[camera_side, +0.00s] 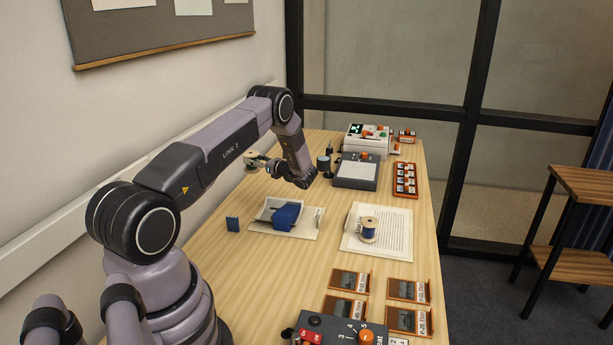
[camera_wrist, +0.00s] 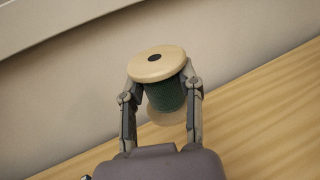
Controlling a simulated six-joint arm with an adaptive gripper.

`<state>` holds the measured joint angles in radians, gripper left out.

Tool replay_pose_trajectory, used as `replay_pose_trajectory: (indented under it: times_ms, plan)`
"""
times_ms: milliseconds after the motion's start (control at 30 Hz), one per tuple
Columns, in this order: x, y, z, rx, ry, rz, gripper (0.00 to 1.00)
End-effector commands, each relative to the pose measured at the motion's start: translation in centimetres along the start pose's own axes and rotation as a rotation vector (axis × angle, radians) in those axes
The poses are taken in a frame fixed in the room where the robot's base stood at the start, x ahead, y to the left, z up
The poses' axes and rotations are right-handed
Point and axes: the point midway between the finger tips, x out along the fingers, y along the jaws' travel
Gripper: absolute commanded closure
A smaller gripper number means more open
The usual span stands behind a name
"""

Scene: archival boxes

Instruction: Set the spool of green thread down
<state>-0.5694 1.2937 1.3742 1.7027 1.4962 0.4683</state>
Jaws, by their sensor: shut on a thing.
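The spool of green thread (camera_wrist: 165,97) is between the fingers of my gripper (camera_wrist: 162,85) in the wrist view. It has a pale wooden top flange with a dark centre hole, and its lower flange shows below the dark green winding. My gripper is shut on its sides. In the side view my gripper (camera_side: 264,164) is at the far left of the table, near the wall, with the pale spool end (camera_side: 255,159) at its tip. Whether the spool touches the table cannot be told.
A spool of blue thread (camera_side: 368,233) stands on a printed sheet (camera_side: 398,229). A blue block (camera_side: 286,216) lies on paper at mid-table. A grey device (camera_side: 356,171) and a dark upright object (camera_side: 323,163) stand right of my gripper. Several framed cards (camera_side: 408,321) lie in front.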

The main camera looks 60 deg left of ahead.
Motion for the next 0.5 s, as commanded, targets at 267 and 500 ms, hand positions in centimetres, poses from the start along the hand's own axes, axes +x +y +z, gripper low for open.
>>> replay_pose_trajectory:
  times_ms: [267, 500]
  plan:
    - [2.2, -3.9, -3.9, 0.0, 0.0, 0.002, 1.0]
    - [3.1, -5.5, -6.0, -0.001, 0.0, 0.002, 1.0]
